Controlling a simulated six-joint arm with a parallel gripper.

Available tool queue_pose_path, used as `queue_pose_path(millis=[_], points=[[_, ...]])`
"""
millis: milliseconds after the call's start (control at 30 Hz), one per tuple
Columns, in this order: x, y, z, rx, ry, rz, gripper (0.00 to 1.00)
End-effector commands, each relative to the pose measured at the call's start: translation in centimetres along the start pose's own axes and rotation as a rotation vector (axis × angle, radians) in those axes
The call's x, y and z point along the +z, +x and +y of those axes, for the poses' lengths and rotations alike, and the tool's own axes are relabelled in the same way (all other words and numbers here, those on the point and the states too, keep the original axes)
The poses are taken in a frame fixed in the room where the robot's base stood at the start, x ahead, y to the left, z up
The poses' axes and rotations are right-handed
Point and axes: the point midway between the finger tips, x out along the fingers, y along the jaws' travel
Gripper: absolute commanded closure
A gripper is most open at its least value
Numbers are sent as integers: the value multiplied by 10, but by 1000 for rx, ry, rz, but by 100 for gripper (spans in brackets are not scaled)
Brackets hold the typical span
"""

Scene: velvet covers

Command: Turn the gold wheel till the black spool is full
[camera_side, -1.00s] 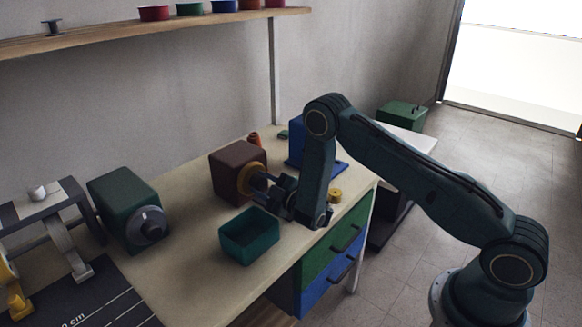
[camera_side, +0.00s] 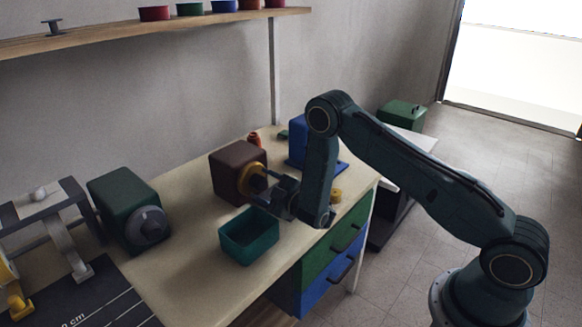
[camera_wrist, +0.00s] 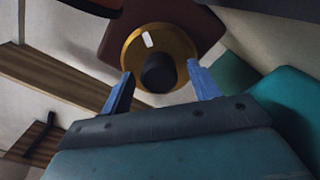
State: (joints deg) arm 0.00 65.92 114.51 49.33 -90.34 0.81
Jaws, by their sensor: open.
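The gold wheel (camera_side: 247,172) is on the face of a brown box (camera_side: 228,165) on the bench. In the wrist view the gold wheel (camera_wrist: 140,48) has a dark knob (camera_wrist: 159,72) at its centre and a white mark near its upper rim. My gripper (camera_side: 263,187) is in front of the wheel. Its two blue fingers are apart in the wrist view (camera_wrist: 160,71), one on each side of the knob, with gaps visible. A small dark spool (camera_side: 54,26) stands on the wall shelf; I cannot tell whether it is the black spool or how full it is.
A teal open bin (camera_side: 249,250) sits just below my gripper. A green box with a grey disc (camera_side: 150,225) and a metal frame (camera_side: 65,240) stand to the left. A blue box (camera_side: 299,138) stands behind my gripper. The bench front between bin and dark mat is clear.

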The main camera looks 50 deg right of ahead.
Motion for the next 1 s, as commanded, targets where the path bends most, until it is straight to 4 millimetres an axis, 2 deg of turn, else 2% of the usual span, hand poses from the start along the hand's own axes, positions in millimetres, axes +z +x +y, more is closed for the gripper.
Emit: queue_pose_path(millis=[533, 767, 1000], points=[[-1, -22, 2, 7, 2, -2, 39], [0, -49, 1, 5, 2, -4, 39], [0, -84, 0, 4, 1, -5, 39]])
